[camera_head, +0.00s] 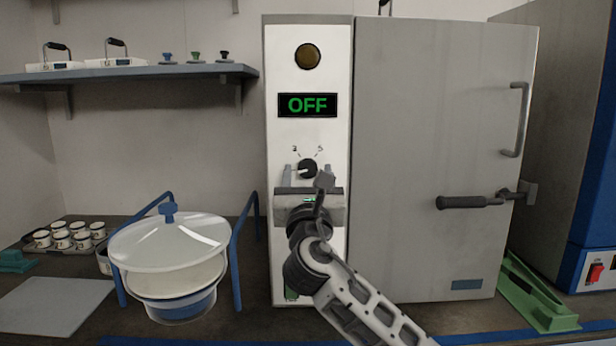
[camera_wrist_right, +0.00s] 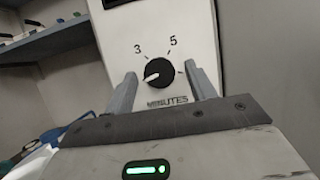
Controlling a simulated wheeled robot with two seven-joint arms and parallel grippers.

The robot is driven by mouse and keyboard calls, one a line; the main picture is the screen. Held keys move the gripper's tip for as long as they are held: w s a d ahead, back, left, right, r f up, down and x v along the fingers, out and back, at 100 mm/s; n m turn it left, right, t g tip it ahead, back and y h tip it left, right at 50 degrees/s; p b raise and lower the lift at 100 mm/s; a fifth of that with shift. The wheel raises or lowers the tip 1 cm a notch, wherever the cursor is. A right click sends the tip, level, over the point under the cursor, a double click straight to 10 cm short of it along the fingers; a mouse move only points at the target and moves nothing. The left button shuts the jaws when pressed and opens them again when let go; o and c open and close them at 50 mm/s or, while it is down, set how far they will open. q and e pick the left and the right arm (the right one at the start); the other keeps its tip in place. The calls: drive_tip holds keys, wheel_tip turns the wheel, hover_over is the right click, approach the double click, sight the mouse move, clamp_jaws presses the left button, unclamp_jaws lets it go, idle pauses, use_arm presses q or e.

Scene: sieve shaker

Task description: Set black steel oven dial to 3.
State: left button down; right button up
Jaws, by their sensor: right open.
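The black oven dial (camera_head: 307,169) is on the white control panel of the oven (camera_head: 430,120), below a display (camera_head: 307,105) that reads OFF in green. In the right wrist view the dial (camera_wrist_right: 159,72) has a white pointer mark turned to the left and slightly down, below the 3. The marks 3 and 5 show above it and MINUTES below it. My right gripper (camera_head: 303,177) is open in front of the dial. In the right wrist view its fingers (camera_wrist_right: 161,88) stand to either side of the dial, with gaps. My left gripper is not in view.
An amber round lamp (camera_head: 307,56) sits above the display. The oven door has a handle (camera_head: 518,120) and a dark latch lever (camera_head: 470,201). A lidded white bowl (camera_head: 170,245) in a blue stand is to the left, near small cups (camera_head: 62,239). A shelf (camera_head: 130,74) hangs above.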

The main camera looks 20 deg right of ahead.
drive_tip(key=c, duration=1)
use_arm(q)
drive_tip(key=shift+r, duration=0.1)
use_arm(e)
drive_tip(key=shift+o, duration=0.2)
